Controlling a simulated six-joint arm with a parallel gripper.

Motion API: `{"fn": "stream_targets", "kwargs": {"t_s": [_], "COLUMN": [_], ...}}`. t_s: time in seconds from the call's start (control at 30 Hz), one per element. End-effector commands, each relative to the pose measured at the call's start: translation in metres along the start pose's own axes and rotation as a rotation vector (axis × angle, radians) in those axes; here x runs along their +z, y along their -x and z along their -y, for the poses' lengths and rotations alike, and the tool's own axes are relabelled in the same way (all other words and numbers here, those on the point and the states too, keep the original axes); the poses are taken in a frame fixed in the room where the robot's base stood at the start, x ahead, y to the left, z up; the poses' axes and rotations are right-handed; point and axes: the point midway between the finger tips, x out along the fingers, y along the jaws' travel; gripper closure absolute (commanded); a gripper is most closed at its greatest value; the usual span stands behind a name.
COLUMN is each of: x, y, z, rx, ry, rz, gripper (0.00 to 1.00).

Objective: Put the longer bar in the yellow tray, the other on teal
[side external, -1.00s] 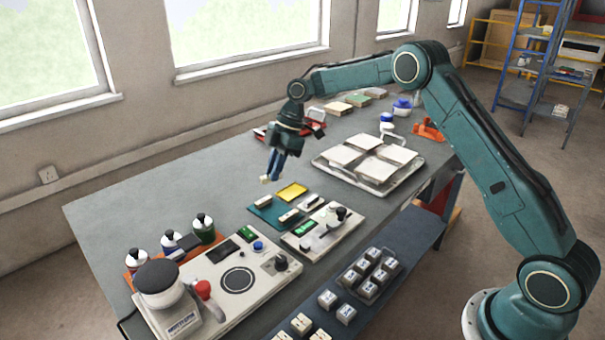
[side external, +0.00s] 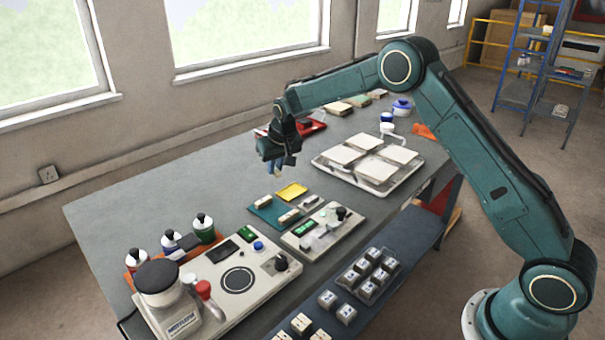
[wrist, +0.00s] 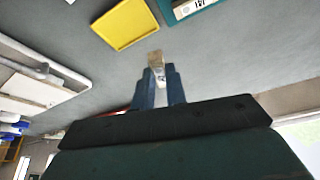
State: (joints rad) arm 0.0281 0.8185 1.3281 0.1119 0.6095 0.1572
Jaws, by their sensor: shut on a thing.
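My gripper (side external: 276,170) is shut on a pale bar and holds it above the bench, behind the yellow tray. In the wrist view the bar's tan end (wrist: 156,58) sticks out between the blue fingers (wrist: 160,88); the rest is hidden, so I cannot tell its length. The yellow tray (side external: 291,192) is empty and also shows in the wrist view (wrist: 124,23). The teal surface (side external: 268,212) lies in front of the tray. Pale blocks (side external: 263,202) (side external: 290,215) sit on it. Its edge shows in the wrist view (wrist: 174,18), with a marked block (wrist: 186,9) on it.
A device with a green screen (side external: 308,228) stands in front of the teal surface. A large white tray with pale tiles (side external: 331,174) is to the right. Bottles (side external: 203,229) and a weighing device (side external: 238,281) are at front left. The bench left of my gripper is clear.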

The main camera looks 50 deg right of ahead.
Motion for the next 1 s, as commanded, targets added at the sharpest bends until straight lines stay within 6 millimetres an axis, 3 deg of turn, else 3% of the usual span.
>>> {"fn": "stream_targets", "kwargs": {"t_s": [0.6,0.8,1.0], "x": [0.007,0.013,0.015], "y": [0.007,0.013,0.016], "z": [-0.021,-0.025,-0.026], "rx": [0.373,0.454,0.489], "ry": [-0.906,-1.104,-1.187], "rz": [-0.001,0.0,0.0], "gripper": [1.0,1.0,1.0]}}
